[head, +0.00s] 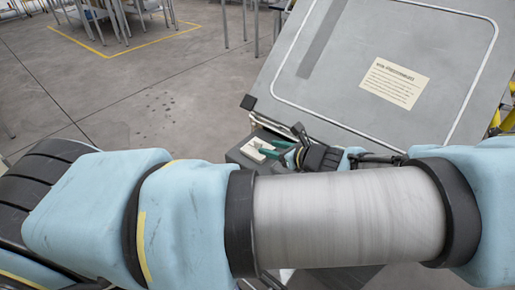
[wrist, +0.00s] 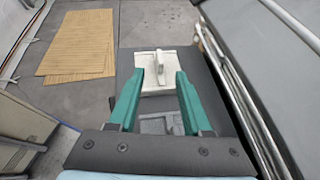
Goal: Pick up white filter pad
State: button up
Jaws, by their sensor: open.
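A white pad-like piece with a raised ridge on top, which I take as the white filter pad (wrist: 152,62), lies on a dark grey ledge (wrist: 128,60) in the wrist view. It also shows small in the head view (head: 251,150). My gripper (wrist: 160,76) has two green fingers, spread apart, with the near part of the pad showing between their tips. The ridge stands just beyond the tips, and nothing is clearly gripped. In the head view my gripper (head: 268,149) is small beside the pad, partly hidden by my arm. Whether the fingers touch the pad cannot be told.
A large grey tilted panel (head: 340,80) with a cream label (head: 394,83) rises beside the ledge. In the wrist view, a grey panel with metal edging runs close along the right. Tan slatted boards (wrist: 78,45) lie on the floor at left. Open concrete floor spreads at left in the head view.

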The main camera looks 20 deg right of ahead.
aim_at(260, 143)
jog(key=p+x, duration=0.1)
jog(key=x, duration=0.3)
jog(key=shift+w+a+r+p, duration=0.25)
jog(key=shift+w+r+p, duration=0.05)
jog(key=shift+w+p, duration=0.1)
jog(key=shift+w+f, duration=0.2)
jog(key=shift+f, duration=0.05)
grip_shut()
